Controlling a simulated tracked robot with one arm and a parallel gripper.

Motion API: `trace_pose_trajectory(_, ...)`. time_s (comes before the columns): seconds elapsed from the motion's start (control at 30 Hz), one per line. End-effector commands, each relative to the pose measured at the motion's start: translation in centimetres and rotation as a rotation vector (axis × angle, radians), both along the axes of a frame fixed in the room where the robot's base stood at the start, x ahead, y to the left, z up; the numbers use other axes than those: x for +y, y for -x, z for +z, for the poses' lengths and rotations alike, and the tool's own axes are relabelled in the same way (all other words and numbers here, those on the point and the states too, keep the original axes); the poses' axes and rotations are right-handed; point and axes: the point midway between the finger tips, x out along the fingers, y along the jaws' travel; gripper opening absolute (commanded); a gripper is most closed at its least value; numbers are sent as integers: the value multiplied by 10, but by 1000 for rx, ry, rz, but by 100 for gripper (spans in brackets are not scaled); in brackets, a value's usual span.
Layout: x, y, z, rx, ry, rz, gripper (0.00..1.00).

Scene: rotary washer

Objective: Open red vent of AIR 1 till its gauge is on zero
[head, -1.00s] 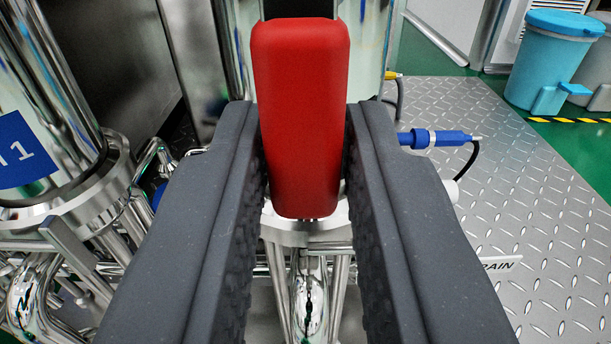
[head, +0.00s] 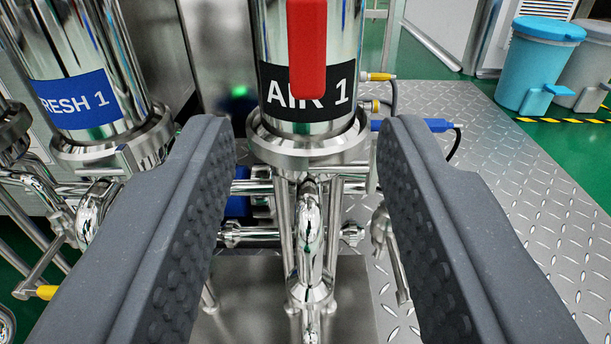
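The red vent handle (head: 307,45) hangs at the top middle of the head view, in front of the steel column with the black AIR 1 label (head: 335,92). Its upper end is cut off by the picture edge. My gripper (head: 297,140) is open, its two dark ridged fingers wide apart with nothing between them. The red handle is beyond and above the fingertips, apart from both. The AIR 1 gauge is not in view.
A column with a blue label reading "RESH 1" (head: 75,103) stands at left. Steel pipes (head: 310,235) run below the AIR 1 column. A blue connector (head: 425,125) sticks out at right. The diamond-plate floor (head: 520,200) is clear at right; blue (head: 540,60) and grey bins stand beyond.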

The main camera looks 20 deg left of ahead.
Motion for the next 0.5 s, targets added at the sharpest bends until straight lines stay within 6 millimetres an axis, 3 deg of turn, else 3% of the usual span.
trace_pose_trajectory(0.2,-10,34,-2,7,-1,-3,38)
trace_pose_trajectory(0.5,-13,48,-1,2,0,-3,38)
